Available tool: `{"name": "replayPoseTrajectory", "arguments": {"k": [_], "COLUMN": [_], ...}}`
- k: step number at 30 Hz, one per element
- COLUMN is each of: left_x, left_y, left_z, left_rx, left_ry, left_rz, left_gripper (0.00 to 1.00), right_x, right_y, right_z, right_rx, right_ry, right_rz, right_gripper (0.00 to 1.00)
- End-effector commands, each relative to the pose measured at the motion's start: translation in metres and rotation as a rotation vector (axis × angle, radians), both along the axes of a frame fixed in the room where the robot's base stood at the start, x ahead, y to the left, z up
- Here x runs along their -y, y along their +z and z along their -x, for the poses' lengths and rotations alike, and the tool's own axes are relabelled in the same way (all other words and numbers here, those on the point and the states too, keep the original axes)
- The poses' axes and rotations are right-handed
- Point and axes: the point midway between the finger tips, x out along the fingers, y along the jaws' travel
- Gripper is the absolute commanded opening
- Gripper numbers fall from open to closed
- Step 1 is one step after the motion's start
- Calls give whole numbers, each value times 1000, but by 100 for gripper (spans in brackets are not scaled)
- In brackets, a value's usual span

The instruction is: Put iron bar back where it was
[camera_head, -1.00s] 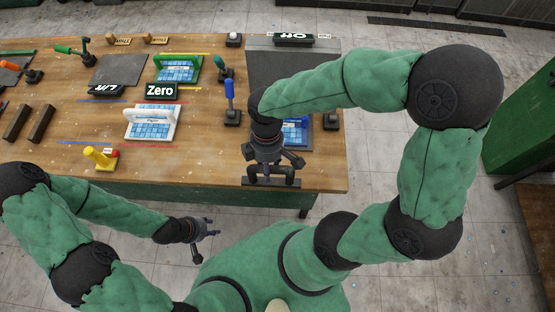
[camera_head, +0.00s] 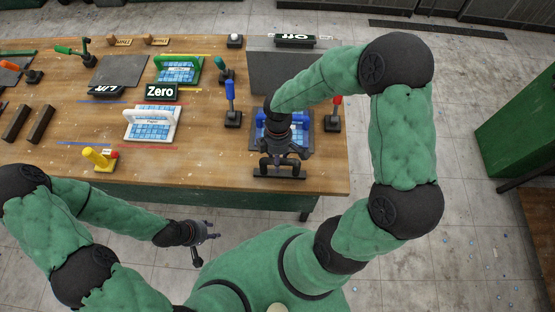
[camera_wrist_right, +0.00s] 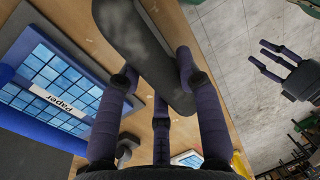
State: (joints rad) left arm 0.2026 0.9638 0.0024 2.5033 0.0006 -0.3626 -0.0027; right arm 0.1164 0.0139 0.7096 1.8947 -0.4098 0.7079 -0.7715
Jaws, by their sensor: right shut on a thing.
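A dark iron bar (camera_head: 266,177) is held crosswise in my right gripper (camera_head: 281,169), near the front right edge of the table. In the right wrist view the bar (camera_wrist_right: 143,45) lies between the fingers of the right gripper (camera_wrist_right: 160,85), which are shut on it. How high it is above the table I cannot tell. Two more dark bars, the left one (camera_head: 15,123) and the right one (camera_head: 40,124), lie side by side at the table's left. My left gripper (camera_head: 214,238) is empty in front of the table; its fingers look apart in the right wrist view (camera_wrist_right: 268,58).
A blue-handled paper block (camera_head: 299,141) sits just behind the right gripper. A blue lever (camera_head: 231,100) and a red lever (camera_head: 334,115) flank it. A white-handled block (camera_head: 151,124), a Zero sign (camera_head: 161,92) and a yellow lever (camera_head: 100,157) stand further left. The table (camera_head: 215,165) is bare left of the bar.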

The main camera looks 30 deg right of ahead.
Motion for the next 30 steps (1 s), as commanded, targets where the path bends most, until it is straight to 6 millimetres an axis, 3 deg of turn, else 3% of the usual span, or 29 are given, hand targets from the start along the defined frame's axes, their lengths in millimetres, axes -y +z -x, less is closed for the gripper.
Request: {"name": "replayPoseTrajectory", "arguments": {"k": [12, 13, 15, 25, 30], "left_x": [0, 0, 0, 0, 0], "left_y": [-3, -3, -2, -2, 2], "left_z": [0, 0, 0, 0, 0], "left_rx": [0, 0, 0, 0, 0], "left_ry": [0, 0, 0, 0, 0], "left_rz": [0, 0, 0, 0, 0], "left_gripper": [40, 40, 40, 40, 40], "right_x": [0, 0, 0, 0, 1], "right_y": [-6, -5, -5, -4, 8], "right_z": [-1, 0, 0, 0, -3], "right_rx": [1, 1, 0, 1, 6], "right_ry": [-1, -1, -1, -1, -3], "right_rz": [0, 0, -1, 0, 0], "right_gripper": [0, 41, 59, 59, 59]}}
